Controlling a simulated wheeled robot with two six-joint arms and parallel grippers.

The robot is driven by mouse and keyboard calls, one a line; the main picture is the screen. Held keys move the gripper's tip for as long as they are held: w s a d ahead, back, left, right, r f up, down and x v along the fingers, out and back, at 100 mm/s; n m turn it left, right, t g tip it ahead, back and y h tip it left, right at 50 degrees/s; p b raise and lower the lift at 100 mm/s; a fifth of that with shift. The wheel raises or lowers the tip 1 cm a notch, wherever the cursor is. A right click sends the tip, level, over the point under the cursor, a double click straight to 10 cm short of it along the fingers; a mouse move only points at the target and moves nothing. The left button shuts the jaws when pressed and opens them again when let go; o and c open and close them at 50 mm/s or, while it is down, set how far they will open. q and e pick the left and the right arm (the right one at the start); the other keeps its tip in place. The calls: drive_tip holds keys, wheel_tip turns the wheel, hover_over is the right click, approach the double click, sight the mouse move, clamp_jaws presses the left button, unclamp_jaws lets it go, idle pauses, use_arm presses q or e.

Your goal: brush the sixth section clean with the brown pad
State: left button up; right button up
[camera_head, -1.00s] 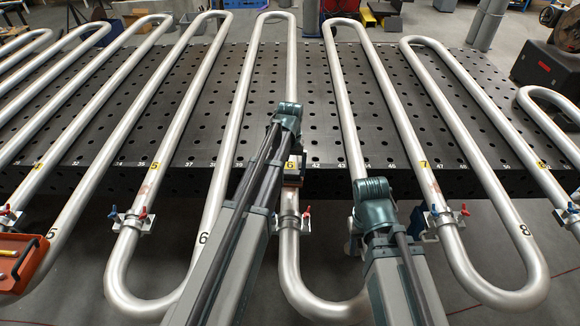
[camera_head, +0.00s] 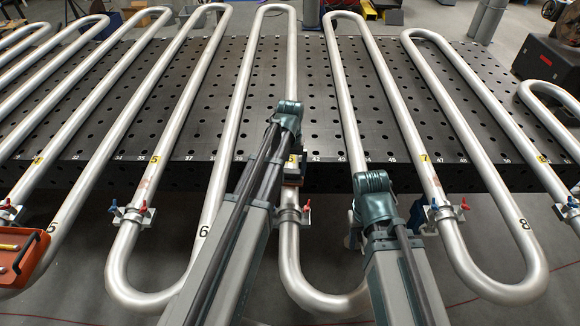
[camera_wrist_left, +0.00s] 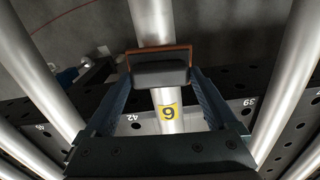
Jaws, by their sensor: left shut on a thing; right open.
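My left gripper (camera_head: 292,176) is shut on the brown pad (camera_wrist_left: 160,73), a dark block with a brown rim. In the left wrist view the pad lies across the steel pipe of the sixth section (camera_wrist_left: 153,22), just beyond its yellow label "6" (camera_wrist_left: 168,112). Whether it presses on the pipe I cannot tell. No stain shows on the visible part of this pipe; the part under the pad is hidden. In the head view my forearm hides much of the gripper and pad. My right gripper is open and empty, mostly hidden behind its arm; a finger shows (camera_head: 418,215).
Pipes with reddish marks stand on both sides, at the yellow 5 (camera_head: 154,159) and yellow 7 (camera_head: 425,158). A clamp with red and blue handles (camera_head: 304,215) sits on the sixth pipe below the pad. An orange tray (camera_head: 40,244) is at far left.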

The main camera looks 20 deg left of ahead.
use_arm(q)
drive_tip(key=shift+s+d, duration=0.15)
drive_tip(key=shift+s, duration=0.3)
drive_tip(key=shift+s, duration=0.1)
drive_tip(key=shift+s+d, duration=0.2)
drive_tip(key=shift+s, duration=0.5)
drive_tip(key=shift+s+d+f, duration=0.1)
drive_tip(key=shift+s+d, duration=0.1)
drive_tip(key=shift+s, duration=0.5)
drive_tip(key=shift+s, duration=0.15)
drive_tip(key=shift+s+d, duration=0.2)
drive_tip(key=shift+s, duration=0.45)
drive_tip(key=shift+w, duration=0.1)
